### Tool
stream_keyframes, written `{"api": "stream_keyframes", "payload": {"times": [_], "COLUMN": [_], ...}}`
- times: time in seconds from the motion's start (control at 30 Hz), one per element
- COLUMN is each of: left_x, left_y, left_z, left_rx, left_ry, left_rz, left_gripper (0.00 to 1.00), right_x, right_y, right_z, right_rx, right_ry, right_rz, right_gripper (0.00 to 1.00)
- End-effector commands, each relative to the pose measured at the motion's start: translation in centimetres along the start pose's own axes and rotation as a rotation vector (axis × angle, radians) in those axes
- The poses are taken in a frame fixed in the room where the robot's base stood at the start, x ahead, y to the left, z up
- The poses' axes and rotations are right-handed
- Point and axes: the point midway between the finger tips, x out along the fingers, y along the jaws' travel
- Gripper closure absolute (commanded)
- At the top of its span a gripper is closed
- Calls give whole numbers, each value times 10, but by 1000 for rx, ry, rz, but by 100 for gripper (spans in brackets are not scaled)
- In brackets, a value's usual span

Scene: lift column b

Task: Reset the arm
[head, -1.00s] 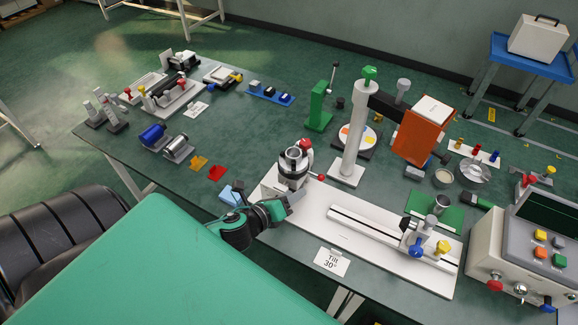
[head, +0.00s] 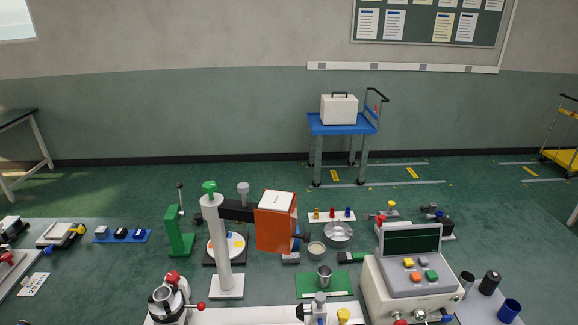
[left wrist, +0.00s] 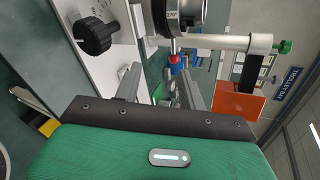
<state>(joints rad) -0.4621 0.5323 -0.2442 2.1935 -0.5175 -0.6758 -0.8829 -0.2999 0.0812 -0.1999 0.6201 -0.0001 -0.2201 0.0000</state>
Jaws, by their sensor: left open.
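My left gripper (left wrist: 162,90) shows in the left wrist view with its two grey fingers apart. Nothing is clearly held between them. Beyond the fingertips is a small red-and-blue part (left wrist: 176,62) below a grey marked dial (left wrist: 180,18); I cannot tell whether a finger touches it. A black knob (left wrist: 90,33) is to the left. In the head view neither gripper shows. The rotary fixture (head: 170,300) with red knobs stands at the bottom, partly cut off by the frame.
The white column (head: 220,245) stands upright near an orange box (head: 276,222); they also show in the left wrist view, the column (left wrist: 222,41) and the box (left wrist: 240,106). A control console (head: 412,285) is at right. A blue trolley (head: 342,129) with a white case stands by the wall.

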Motion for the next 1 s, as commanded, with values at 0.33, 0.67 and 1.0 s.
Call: {"api": "stream_keyframes", "payload": {"times": [0.33,0.67,1.0], "left_x": [-74,-135,-95], "left_y": [47,60,120], "left_z": [-33,-70,-95], "left_rx": [-1036,-1499,-1528], "left_ry": [-243,-423,-464], "left_rz": [494,801,863], "left_gripper": [59,59,59], "right_x": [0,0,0], "right_y": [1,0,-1], "right_z": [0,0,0], "right_rx": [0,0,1], "right_ry": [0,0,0], "right_rz": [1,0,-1], "right_gripper": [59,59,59]}}
